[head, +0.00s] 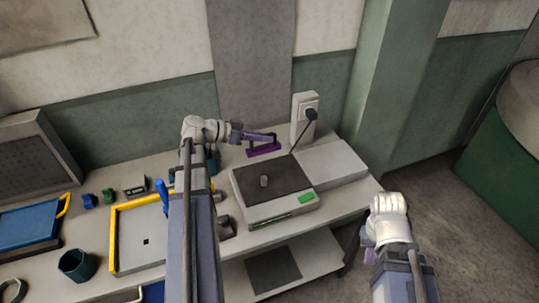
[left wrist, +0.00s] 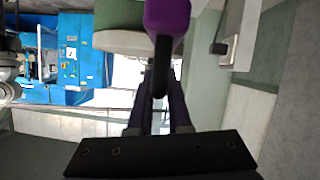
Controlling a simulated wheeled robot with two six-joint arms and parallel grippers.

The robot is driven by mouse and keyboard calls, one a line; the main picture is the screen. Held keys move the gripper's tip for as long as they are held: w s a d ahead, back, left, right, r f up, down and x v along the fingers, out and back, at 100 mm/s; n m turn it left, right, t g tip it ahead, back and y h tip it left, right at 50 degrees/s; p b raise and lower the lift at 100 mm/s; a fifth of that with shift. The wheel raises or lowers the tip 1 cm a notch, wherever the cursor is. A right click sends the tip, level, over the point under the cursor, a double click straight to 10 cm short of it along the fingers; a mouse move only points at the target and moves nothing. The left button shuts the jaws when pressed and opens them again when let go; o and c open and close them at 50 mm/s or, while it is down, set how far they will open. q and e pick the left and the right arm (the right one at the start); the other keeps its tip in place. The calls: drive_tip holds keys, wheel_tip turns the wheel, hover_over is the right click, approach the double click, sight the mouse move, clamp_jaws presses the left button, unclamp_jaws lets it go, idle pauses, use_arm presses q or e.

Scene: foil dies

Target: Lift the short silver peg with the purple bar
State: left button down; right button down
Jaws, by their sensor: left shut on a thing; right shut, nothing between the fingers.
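The short silver peg (head: 264,181) stands upright on the dark top plate of a grey boxy device (head: 272,211) in the head view. The purple bar (head: 262,149) is behind it, near the wall, apart from the peg. My left gripper (head: 271,137) is shut on the purple bar. In the left wrist view, the purple bar (left wrist: 167,16) shows at the top, with a dark part running between the fingers (left wrist: 160,90). Whether the bar touches the table is unclear. My right gripper (head: 369,250) is shut and empty, off the table's right end.
A socket post (head: 302,116) with a black plug and cord stands close right of the bar. A pale flat box (head: 330,164) adjoins the device. A yellow-edged tray (head: 113,238), a dark cup (head: 76,264) and small blue and green pieces lie left. A lower shelf (head: 318,262) is below.

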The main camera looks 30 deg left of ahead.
sight(263, 149)
use_arm(q)
drive_tip(key=shift+w+d+f+b, duration=0.1)
drive_tip(key=shift+w+f+b, duration=0.1)
drive_tip(key=shift+f+b, duration=0.85)
drive_tip(key=f+b, duration=0.3)
drive_tip(key=f, duration=0.1)
drive_tip(key=shift+a, duration=0.25)
drive_tip(key=shift+r, duration=0.15)
drive_tip(key=shift+f+b, duration=3.65)
drive_tip(key=shift+b, duration=0.05)
drive_tip(key=shift+r, duration=0.1)
drive_tip(key=shift+r+p, duration=5.5)
drive_tip(key=shift+p, duration=0.1)
